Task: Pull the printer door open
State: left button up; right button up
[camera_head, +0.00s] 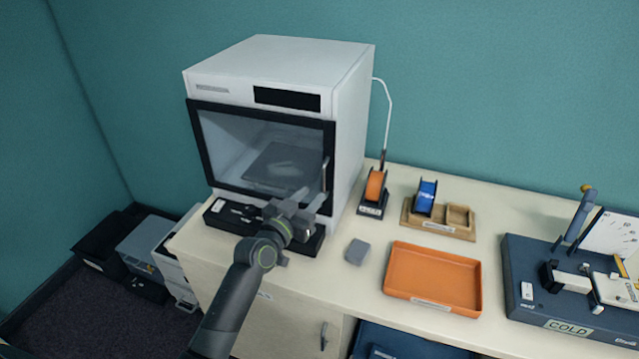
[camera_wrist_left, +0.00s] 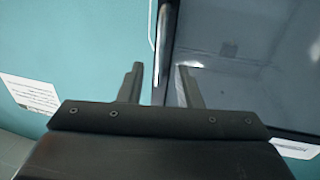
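The white printer (camera_head: 345,110) stands on the bench at the back wall. Its black-framed, see-through door (camera_head: 225,150) looks closed, with a dim plate visible behind the pane. A thin upright metal handle (camera_head: 325,172) is on the door's right side. My left gripper (camera_head: 309,198) is open at the lower end of the handle. In the left wrist view the handle (camera_wrist_left: 163,45) runs between the two spread fingers (camera_wrist_left: 160,82), with a gap on each side. I cannot tell how deep the bar sits between them. My right gripper is not in view.
A dark tray (camera_head: 228,218) with small items lies below the door, under my left arm. A grey block (camera_head: 356,251), an orange tray (camera_head: 435,278), an orange spool (camera_head: 374,187) and a blue spool (camera_head: 425,198) stand to the right. A blue fixture (camera_head: 530,290) is at far right.

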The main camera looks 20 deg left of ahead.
aim_at(322, 185)
pick_arm(q)
jog(key=shift+x, duration=2.6)
grip_shut()
